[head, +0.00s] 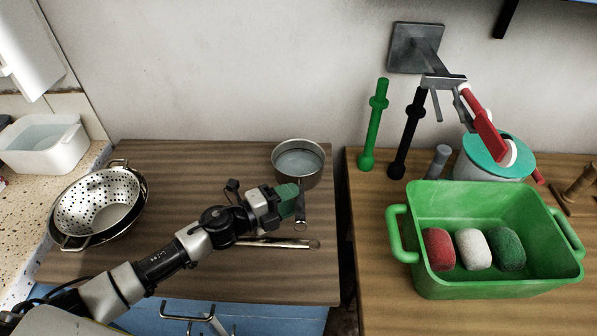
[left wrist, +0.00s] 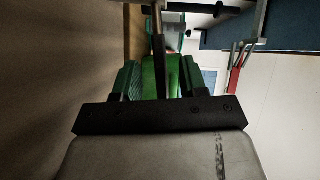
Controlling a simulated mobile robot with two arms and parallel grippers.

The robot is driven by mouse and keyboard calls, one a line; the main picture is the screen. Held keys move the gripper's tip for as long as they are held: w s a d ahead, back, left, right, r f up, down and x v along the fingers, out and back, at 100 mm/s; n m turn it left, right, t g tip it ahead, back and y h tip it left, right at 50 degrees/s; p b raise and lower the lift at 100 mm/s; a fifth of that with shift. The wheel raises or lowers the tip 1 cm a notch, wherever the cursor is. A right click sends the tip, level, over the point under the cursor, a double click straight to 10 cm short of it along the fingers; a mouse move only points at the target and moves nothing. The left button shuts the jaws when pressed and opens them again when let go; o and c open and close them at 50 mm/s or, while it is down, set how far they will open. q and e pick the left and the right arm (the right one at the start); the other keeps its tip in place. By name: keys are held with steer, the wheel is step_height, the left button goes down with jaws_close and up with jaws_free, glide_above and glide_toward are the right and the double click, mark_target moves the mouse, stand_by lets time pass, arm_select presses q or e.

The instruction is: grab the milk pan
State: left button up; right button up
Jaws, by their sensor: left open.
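The milk pan (head: 299,163) is a small round metal pan at the back right corner of the left wooden worktop. Its handle (head: 301,212) points toward the front. My left gripper (head: 288,201), with green finger pads, is at the handle, just in front of the pan, and hides part of it. In the left wrist view the jaws (left wrist: 160,82) are open. A thin rod, likely the handle (left wrist: 158,50), shows between or just beyond the fingers; I cannot tell whether it touches them. My right gripper is not in view.
Metal tongs (head: 278,243) lie just in front of the gripper. A colander in a pan (head: 97,205) stands at the left. A gap separates the right worktop, with a green tub (head: 440,285) holding several rounded blocks. A metal bracket with a red handle (head: 484,125) juts from the wall.

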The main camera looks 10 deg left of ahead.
arm_select(q)
steer(key=x, duration=0.3)
steer(key=shift+w+d, duration=0.15)
steer(key=shift+c, duration=0.3)
jaws_close()
steer(key=shift+r, duration=0.1)
